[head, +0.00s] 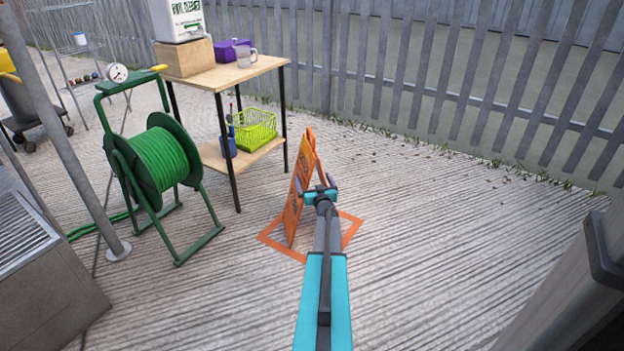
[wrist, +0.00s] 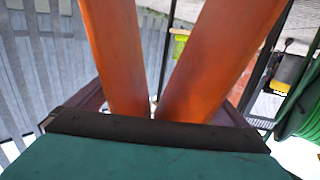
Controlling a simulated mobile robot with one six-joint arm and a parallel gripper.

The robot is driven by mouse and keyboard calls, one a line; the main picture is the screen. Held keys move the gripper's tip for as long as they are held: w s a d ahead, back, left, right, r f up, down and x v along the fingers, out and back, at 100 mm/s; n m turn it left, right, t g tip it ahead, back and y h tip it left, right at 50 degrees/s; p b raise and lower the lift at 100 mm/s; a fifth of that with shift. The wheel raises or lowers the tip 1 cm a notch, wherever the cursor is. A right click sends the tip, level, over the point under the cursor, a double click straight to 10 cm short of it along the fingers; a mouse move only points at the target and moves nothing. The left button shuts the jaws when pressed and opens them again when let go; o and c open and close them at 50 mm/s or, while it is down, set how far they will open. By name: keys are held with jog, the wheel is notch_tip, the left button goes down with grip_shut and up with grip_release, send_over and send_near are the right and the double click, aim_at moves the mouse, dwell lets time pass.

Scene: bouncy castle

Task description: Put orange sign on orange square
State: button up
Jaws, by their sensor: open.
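The orange sign (head: 296,196) is a folding A-shaped board standing upright in the head view. Its lower edge appears to be within the orange square (head: 351,229), an outline marked on the ground; part of the outline is hidden behind the sign and my arm. My gripper (head: 318,190) is at the right side of the sign, very close to it, with its jaws open. In the wrist view two orange panels of the sign (wrist: 215,60) fill the space in front of and between my fingers. Whether the fingers touch the panels I cannot tell.
A wooden table (head: 236,76) with a lower shelf stands behind and left of the sign, holding a lime basket (head: 254,128). A green hose reel (head: 160,160) stands at left. A grey fence (head: 440,70) runs along the back. The concrete to the right is clear.

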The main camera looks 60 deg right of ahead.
jog(key=p+v, duration=0.3)
jog(key=v, duration=0.7)
jog(key=shift+a, duration=0.15)
dwell(0.7)
